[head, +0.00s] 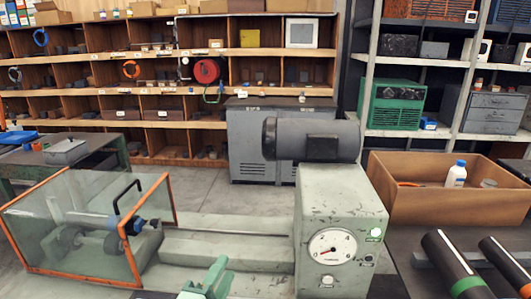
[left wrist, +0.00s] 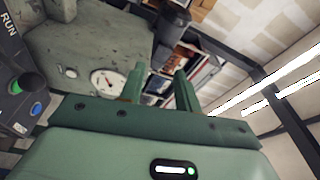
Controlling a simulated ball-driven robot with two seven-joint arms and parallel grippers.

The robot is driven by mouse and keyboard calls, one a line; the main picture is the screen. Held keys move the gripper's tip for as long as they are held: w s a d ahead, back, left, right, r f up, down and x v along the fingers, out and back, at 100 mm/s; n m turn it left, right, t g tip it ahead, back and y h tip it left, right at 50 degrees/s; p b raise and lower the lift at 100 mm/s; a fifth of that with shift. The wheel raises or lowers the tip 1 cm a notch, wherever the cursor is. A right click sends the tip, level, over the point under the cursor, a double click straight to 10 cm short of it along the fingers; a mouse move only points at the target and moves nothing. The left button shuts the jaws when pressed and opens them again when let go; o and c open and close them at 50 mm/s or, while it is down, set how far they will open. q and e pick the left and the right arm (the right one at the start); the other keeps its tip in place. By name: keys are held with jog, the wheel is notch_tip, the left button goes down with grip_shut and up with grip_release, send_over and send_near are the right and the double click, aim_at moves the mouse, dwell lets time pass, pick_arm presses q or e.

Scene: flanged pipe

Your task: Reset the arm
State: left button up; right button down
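My left gripper (head: 213,276) shows in green at the bottom of the head view, cut off by the lower edge, in front of the pale green machine bed. In the left wrist view, the left gripper (left wrist: 159,78) has its two green fingers standing apart with nothing between them. It is tilted, with the machine's dial behind it. My right gripper is in neither view.
A green machine (head: 340,225) with a dial and dark motor (head: 315,140) stands centre right. A glass guard with an orange frame (head: 155,205) is at left. A wooden box (head: 440,205) holds a white bottle (head: 456,174). Dark banded cylinders (head: 450,262) lie lower right. Shelves line the back.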

pick_arm(q)
jog(key=s+a+f+n+g+y, duration=0.5)
jog(key=s+a+f+n+g, duration=0.15)
jog(key=s+a, duration=0.35)
jog(key=s+a+f+n+g+y, duration=0.55)
jog(key=s+a+f, duration=0.25)
jog(key=s+a, duration=0.25)
jog(key=s+d+f+g+h, duration=0.1)
jog(key=s+d+f+h, duration=0.1)
jog(key=f, duration=1.1)
jog(key=s+d+f+g+h, duration=0.1)
jog(key=s+d+f+h, duration=0.15)
jog(key=f, duration=1.05)
jog(key=s+f+n+g, duration=0.3)
jog(key=s+f, duration=1.2)
jog(key=s, duration=0.5)
jog(key=shift+s+a+f+n+h, duration=0.2)
jog(key=shift+a+n+h, duration=0.1)
jog(key=shift+a+n, duration=0.1)
jog(key=shift+w, duration=0.1)
